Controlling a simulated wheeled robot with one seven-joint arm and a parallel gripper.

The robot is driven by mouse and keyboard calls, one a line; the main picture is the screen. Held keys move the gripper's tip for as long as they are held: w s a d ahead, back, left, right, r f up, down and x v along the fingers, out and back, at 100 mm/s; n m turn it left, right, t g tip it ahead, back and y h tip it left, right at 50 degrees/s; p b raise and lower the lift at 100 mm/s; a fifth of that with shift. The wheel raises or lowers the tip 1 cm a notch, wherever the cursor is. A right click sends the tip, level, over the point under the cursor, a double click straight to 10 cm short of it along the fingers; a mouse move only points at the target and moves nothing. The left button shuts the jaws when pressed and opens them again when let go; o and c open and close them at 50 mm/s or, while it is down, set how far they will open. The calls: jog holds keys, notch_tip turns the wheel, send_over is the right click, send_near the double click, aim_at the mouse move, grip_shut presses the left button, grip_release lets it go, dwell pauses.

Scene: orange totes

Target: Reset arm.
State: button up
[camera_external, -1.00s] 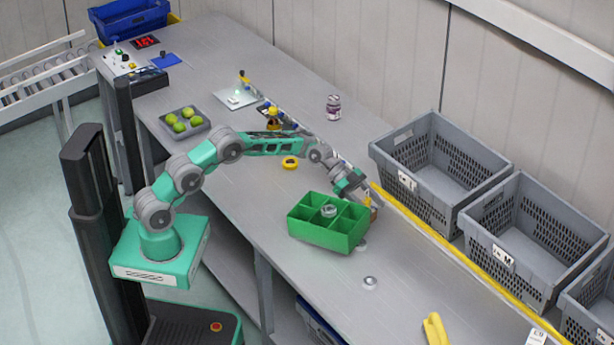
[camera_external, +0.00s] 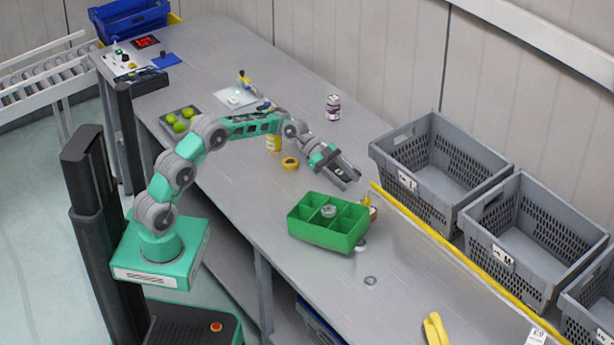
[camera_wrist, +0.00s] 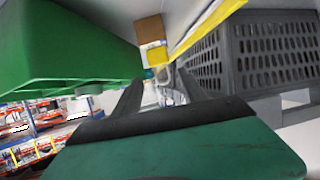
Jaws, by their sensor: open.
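My gripper (camera_external: 349,178) is open and empty. It is raised above the table, behind the green divided box (camera_external: 308,240) in the outside view, and points toward the grey totes. In the wrist view the dark fingers of my gripper (camera_wrist: 165,95) are spread apart with nothing held between them. The green box (camera_wrist: 65,45) fills the upper left there. A small brown and yellow item (camera_external: 372,208) sits on the table beside the box's right end; it also shows in the wrist view (camera_wrist: 150,42).
Grey totes (camera_external: 403,172) line the right side behind a yellow strip (camera_external: 440,240). A purple-labelled jar (camera_external: 333,108), a yellow tape roll (camera_external: 290,163), a yellow-labelled container (camera_external: 273,143) and a tray of green fruit (camera_external: 178,122) stand on the table (camera_external: 310,285). Bananas (camera_external: 435,330) lie near the front.

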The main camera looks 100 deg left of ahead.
jog(key=s+d+r+n+g+y+p, duration=0.1)
jog(key=s+d+r+g+y, duration=0.15)
jog(key=d, duration=0.75)
jog(key=s+d+r+n+g+y+p, duration=0.1)
jog(key=s+d+r+g+p, duration=0.15)
jog(key=d, duration=0.85)
jog(key=s+d+f+n+g+y, duration=0.1)
jog(key=s+d+f+n, duration=0.1)
jog(key=s, duration=0.9)
jog(key=s+d+f+n+g+y, duration=0.2)
jog(key=s+d+f, duration=0.1)
jog(key=s, duration=0.9)
jog(key=shift+d+f+n+p, duration=0.3)
jog(key=shift+f+p, duration=0.05)
jog(key=shift+p, duration=0.1)
jog(key=shift+y, duration=0.25)
